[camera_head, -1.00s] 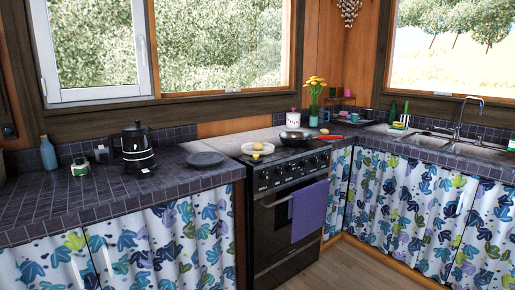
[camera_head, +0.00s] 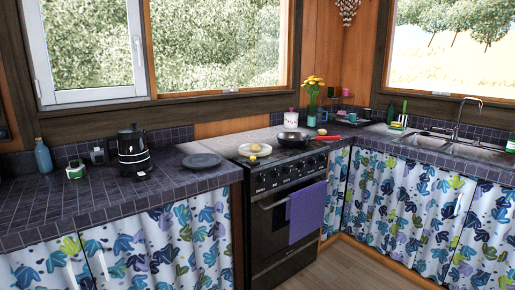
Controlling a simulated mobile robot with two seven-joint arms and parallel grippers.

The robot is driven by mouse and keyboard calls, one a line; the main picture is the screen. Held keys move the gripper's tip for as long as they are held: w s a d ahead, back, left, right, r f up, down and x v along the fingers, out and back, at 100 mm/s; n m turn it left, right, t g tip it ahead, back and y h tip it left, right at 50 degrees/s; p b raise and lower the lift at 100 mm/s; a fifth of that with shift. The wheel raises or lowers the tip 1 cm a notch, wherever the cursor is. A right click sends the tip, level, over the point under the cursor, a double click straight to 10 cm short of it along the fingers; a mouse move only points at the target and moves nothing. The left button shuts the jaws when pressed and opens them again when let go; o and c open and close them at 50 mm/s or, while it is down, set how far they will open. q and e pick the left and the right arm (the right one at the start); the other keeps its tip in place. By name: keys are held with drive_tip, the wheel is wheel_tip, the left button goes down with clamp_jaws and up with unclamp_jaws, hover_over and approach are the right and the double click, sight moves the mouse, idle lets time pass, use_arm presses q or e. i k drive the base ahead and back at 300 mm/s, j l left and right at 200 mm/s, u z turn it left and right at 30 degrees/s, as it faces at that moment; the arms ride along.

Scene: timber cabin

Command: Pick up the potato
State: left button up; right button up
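A small yellowish potato-like item (camera_head: 255,147) sits in or over a shallow pale dish (camera_head: 264,150) on the left part of the stove top. A second small yellowish item (camera_head: 253,158) lies on the stove just in front of the dish. Both are too small to tell for certain which is the potato. Neither of my grippers shows in the head view.
The black stove (camera_head: 285,220) has a purple towel (camera_head: 307,212) on its front. A grey plate (camera_head: 201,161), black kettle (camera_head: 133,150) and blue bottle (camera_head: 43,156) stand on the left counter. Floor is clear.

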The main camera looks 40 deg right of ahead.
sight(254, 147)
drive_tip(key=i+l, duration=0.2)
drive_tip(key=l, duration=0.25)
drive_tip(key=i+l+z, duration=0.1)
drive_tip(key=l, duration=0.35)
drive_tip(key=i+l+z, duration=0.1)
drive_tip(key=i+l, duration=0.45)
drive_tip(key=l, duration=0.25)
